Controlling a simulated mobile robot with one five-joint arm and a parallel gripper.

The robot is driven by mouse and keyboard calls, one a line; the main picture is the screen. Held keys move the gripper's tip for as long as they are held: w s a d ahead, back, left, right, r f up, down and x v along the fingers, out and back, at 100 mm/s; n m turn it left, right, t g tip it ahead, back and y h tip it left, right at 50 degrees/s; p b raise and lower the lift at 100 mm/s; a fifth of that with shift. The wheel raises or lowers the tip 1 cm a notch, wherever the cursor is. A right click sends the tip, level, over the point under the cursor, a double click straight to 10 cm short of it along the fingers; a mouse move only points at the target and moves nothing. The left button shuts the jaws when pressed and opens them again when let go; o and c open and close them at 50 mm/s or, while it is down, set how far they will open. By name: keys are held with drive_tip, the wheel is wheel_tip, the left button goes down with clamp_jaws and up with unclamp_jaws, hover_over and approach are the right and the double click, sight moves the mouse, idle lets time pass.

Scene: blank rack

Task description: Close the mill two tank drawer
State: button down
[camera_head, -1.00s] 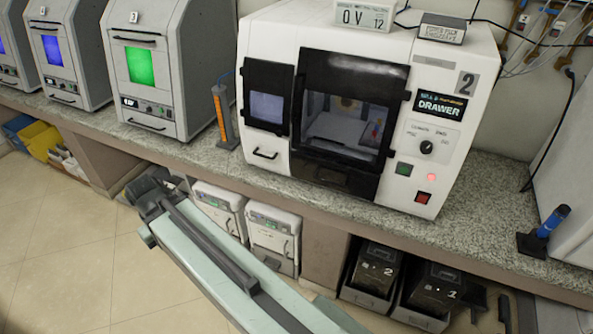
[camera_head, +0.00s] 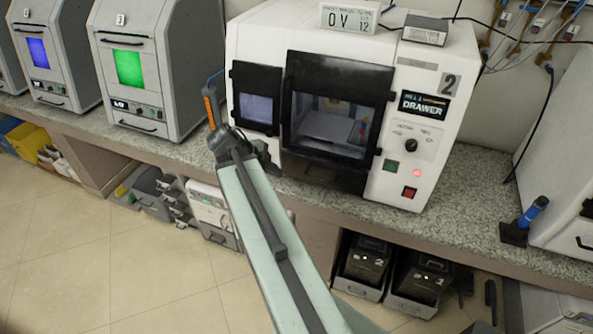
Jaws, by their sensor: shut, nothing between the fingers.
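The white mill marked 2 (camera_head: 425,165) stands on the bench, with a "DRAWER" label on its right panel. Its dark-framed window (camera_head: 325,125) shows a pale interior, and a black panel (camera_head: 322,174) sits below it. In the earlier frame a handle shows at the lower left of the front; my arm now covers that spot. I cannot tell how far any drawer stands out. My gripper (camera_head: 262,156) is a small dark shape at the arm's far end, in front of the mill's lower left front. It is shut and empty; whether it touches the mill is unclear.
A machine with a green window (camera_head: 130,68) stands to the left. A blue-handled tool (camera_head: 524,220) stands at the right on the bench. Black bins (camera_head: 365,262) sit below the bench.

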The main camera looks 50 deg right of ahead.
sight(300, 167)
drive_tip(key=d+f+b, duration=0.2)
drive_tip(key=d, duration=0.1)
drive_tip(key=s+d+f+b, duration=0.1)
drive_tip(key=d+f+b, duration=0.4)
drive_tip(key=d, duration=0.1)
drive_tip(key=shift+s+f+b, duration=0.2)
drive_tip(key=shift+f+b, duration=0.1)
drive_tip(key=shift+b, duration=0.05)
drive_tip(key=shift+w+d, duration=0.1)
drive_tip(key=shift+d, duration=0.35)
drive_tip(key=shift+w+d+r, duration=0.1)
drive_tip(key=shift+w+d, duration=0.1)
drive_tip(key=shift+d, duration=0.35)
drive_tip(key=shift+w+d, duration=0.15)
drive_tip(key=shift+d, duration=0.4)
